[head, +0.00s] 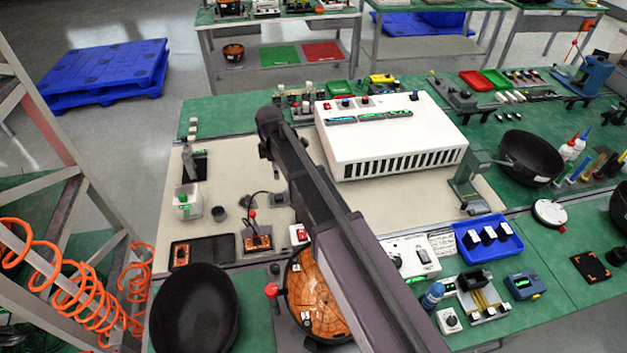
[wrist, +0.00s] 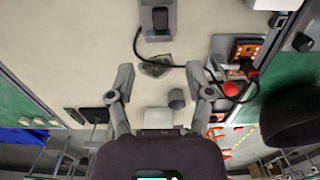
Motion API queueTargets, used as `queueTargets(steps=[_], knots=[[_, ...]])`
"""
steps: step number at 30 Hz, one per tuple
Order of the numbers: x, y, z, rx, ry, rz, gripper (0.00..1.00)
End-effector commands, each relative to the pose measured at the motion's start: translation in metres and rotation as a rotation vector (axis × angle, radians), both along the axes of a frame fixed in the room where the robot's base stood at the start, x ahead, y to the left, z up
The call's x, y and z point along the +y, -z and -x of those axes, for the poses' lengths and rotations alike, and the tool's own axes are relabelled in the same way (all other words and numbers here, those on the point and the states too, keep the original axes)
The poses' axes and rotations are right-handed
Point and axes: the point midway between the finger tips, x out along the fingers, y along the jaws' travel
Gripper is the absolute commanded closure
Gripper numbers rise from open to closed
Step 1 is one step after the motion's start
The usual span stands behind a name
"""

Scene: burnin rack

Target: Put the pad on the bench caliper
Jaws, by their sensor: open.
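I cannot tell for certain which thing is the pad. A small flat grey, glossy piece (wrist: 155,65) lies on the beige mat in the wrist view, partly crossed by a black cable. I cannot surely pick out the bench caliper either; a grey device with a black top (wrist: 158,18) stands beyond the flat piece. My gripper (wrist: 162,90) is open and empty above the mat, with the flat piece ahead of its fingertips. A small grey cup (wrist: 176,98) shows between the fingers, nearer the right one. In the head view the gripper is mostly hidden by my arm.
A large white vented box (head: 392,140) stands right of my arm. A black bowl (head: 194,308) is at the front. Bare mat lies around the cup.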

Motion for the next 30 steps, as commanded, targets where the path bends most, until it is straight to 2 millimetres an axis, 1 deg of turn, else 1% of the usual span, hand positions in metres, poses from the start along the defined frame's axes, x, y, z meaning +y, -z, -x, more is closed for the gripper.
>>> queueTargets(steps=[5, 8, 11, 14, 15, 17, 18, 20, 21, 23, 24, 27, 30], knots=[[-0.004, 0.0, 0.001, 0.0, 0.016, 0.0, 0.34], [-0.016, 0.0, 0.004, 0.0, 0.064, 0.0, 0.34], [-0.039, 0.0, 0.01, 0.0, 0.16, 0.0, 0.34], [-0.071, 0.0, 0.019, 0.0, 0.305, 0.0, 0.34], [-0.087, 0.0, 0.024, 0.0, 0.375, 0.001, 0.34], [-0.111, 0.0, 0.033, 0.0, 0.491, 0.001, 0.34], [-0.127, 0.0, 0.039, 0.0, 0.573, 0.0, 0.34], [-0.152, 0.0, 0.05, 0.0, 0.7, 0.0, 0.34], [-0.168, 0.0, 0.057, 0.0, 0.786, 0.0, 0.34], [-0.191, 0.0, 0.069, 0.0, 0.913, 0.0, 0.34], [-0.206, 0.0, 0.077, 0.0, 0.999, 0.0, 0.34], [-0.242, 0.0, 0.099, 0.0, 1.211, 0.0, 0.34], [-0.272, 0.0, 0.122, 0.0, 1.414, 0.0, 0.34]])
